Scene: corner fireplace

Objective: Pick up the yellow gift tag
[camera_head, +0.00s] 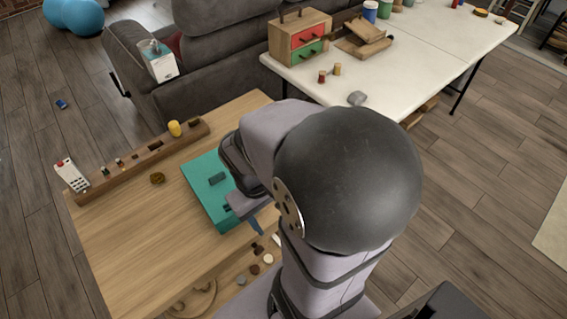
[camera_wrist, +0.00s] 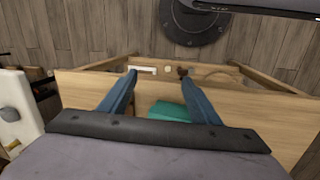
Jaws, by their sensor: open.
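I cannot make out a yellow gift tag in either view; it may be hidden or too small to tell. My gripper (camera_head: 243,217) is by the right edge of the wooden table, next to a teal box (camera_head: 199,180). In the wrist view my gripper (camera_wrist: 158,77) shows two blue fingers spread apart with nothing held between them. The teal box also shows there (camera_wrist: 172,112), low between the fingers and partly hidden by the gripper body. My arm hides part of the table in the head view.
A wooden rack (camera_head: 130,163) holding a yellow cylinder (camera_head: 175,129) lies along the table's (camera_head: 130,250) far side. Small items lie on a lower shelf. The table's near left is clear.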

